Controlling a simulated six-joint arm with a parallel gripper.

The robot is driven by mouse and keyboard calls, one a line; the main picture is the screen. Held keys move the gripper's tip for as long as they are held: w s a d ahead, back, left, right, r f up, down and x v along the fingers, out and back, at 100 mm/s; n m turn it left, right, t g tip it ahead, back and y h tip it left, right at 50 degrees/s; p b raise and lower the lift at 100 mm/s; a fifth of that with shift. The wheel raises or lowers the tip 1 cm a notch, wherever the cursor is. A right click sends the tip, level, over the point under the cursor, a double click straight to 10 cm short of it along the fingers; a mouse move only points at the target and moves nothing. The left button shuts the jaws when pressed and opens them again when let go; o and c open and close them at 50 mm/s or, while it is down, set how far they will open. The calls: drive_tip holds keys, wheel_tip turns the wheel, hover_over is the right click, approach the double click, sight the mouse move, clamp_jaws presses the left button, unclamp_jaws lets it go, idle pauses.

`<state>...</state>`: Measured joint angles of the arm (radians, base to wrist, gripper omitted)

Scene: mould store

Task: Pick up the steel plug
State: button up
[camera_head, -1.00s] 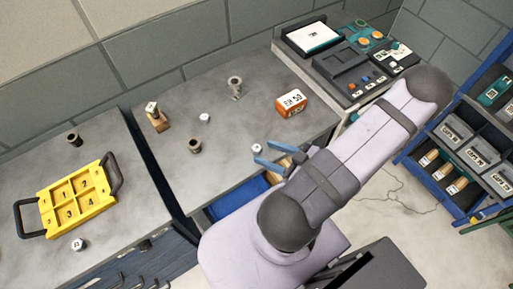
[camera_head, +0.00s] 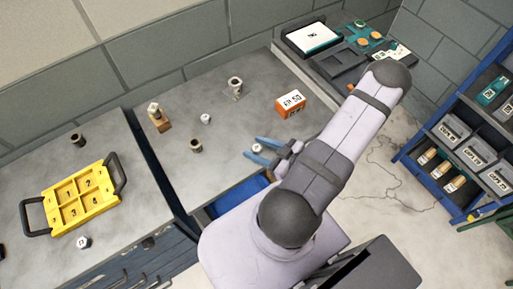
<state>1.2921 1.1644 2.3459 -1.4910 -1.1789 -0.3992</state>
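A small silvery, round-topped piece (camera_head: 257,148), which looks like the steel plug, is near the front right of the middle table (camera_head: 225,165). My gripper (camera_head: 252,147) has its two blue fingers spread, one on either side of this piece in the picture. Gaps show between it and the fingers. I cannot tell how high the fingers are above the table. Another small pale piece (camera_head: 205,118) stands farther back on the same table, and a marked one (camera_head: 83,242) stands on the left table.
A dark hollow cylinder (camera_head: 196,146), a clamp-like metal part (camera_head: 235,88), a wooden block (camera_head: 160,122) with a piece on it and an orange box (camera_head: 290,105) stand on the middle table. A yellow numbered tray (camera_head: 82,201) is on the left table. A blue drawer (camera_head: 237,197) is below the front edge.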

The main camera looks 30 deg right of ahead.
sight(258, 148)
clamp_jaws()
drive_tip(key=shift+r, duration=0.1)
drive_tip(key=shift+r+b, duration=0.4)
drive_tip(key=shift+r, duration=3.1)
drive_tip(key=shift+r+p, duration=0.6)
drive_tip(key=shift+r, duration=0.8)
